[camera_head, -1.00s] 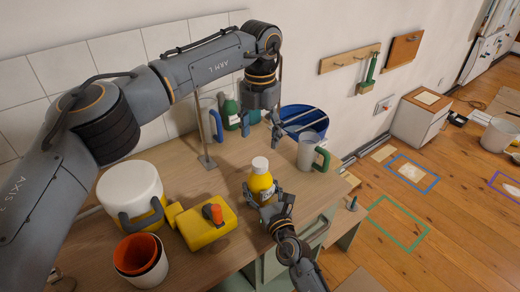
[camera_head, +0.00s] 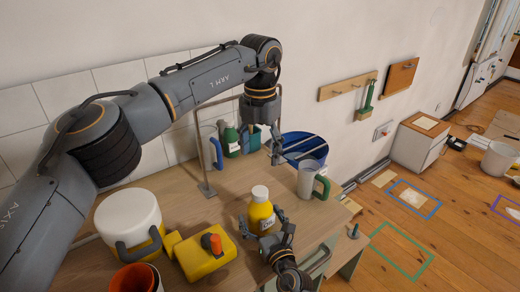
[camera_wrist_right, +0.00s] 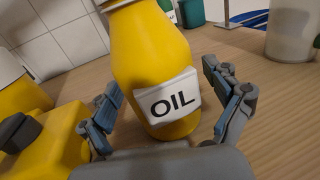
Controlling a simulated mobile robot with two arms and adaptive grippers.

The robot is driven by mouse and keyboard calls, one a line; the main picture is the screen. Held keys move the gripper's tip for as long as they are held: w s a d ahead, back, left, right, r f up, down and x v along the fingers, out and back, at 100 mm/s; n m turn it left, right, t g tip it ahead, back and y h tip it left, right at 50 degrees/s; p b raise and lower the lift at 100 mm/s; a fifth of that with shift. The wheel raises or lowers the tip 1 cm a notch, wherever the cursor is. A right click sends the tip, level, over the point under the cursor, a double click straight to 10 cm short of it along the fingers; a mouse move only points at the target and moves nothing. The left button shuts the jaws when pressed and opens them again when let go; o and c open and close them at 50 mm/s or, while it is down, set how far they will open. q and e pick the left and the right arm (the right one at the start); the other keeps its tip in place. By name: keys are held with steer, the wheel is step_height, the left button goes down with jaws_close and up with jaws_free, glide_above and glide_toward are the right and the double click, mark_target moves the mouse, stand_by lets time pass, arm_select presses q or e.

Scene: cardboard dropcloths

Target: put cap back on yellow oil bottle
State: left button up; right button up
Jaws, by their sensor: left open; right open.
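The yellow oil bottle (camera_head: 262,216) stands upright on the wooden worktop. It has a white top (camera_head: 260,193); I cannot tell whether this is a cap or a bare neck. My right gripper (camera_head: 272,240) is open at the bottle's near side. In the right wrist view the bottle (camera_wrist_right: 155,60) with its OIL label stands between the spread fingers (camera_wrist_right: 165,105), with a gap visible at the right finger. Its top is cut off there. My left gripper (camera_head: 275,155) is open, pointing down above the back of the worktop, behind the bottle. I see no separate cap.
A yellow container (camera_head: 206,258) with an orange knob and a white pot (camera_head: 128,222) stand left. An orange cup (camera_head: 135,279) is at front left. A grey mug (camera_head: 311,178), blue bucket (camera_head: 305,150), green bottle (camera_head: 230,138) and metal stand (camera_head: 206,190) are behind.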

steer(key=v, duration=1.2)
